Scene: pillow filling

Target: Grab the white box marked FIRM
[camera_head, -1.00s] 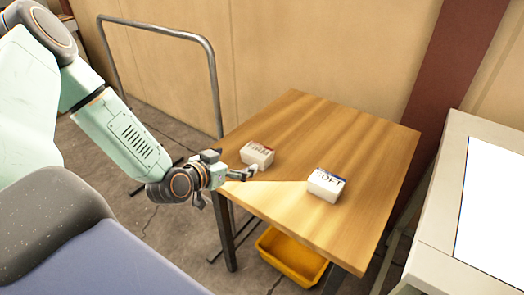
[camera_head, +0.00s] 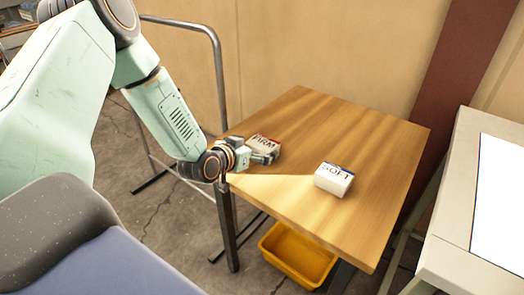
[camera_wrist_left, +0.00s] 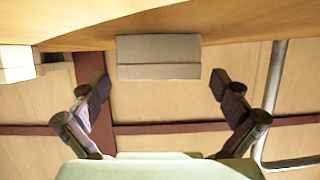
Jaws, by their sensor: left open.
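The white box marked FIRM (camera_head: 264,141) sits on the left part of the wooden table, with red and dark marking on its top. My left gripper (camera_head: 267,157) is open at table-top height, right in front of the box, and hides part of its front. In the left wrist view, which looks upside down, the FIRM box (camera_wrist_left: 158,57) shows as a plain pale block ahead, centred between the spread fingers of my left gripper (camera_wrist_left: 160,82). I see no finger clearly touching it. My right gripper is not in view.
A white box marked SOFT (camera_head: 334,178) sits to the right on the wooden table (camera_head: 350,130). A yellow bin (camera_head: 298,256) is under the table. A metal rail (camera_head: 216,70) stands at the left, and a pale bench (camera_head: 450,215) at the right. The table's back is clear.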

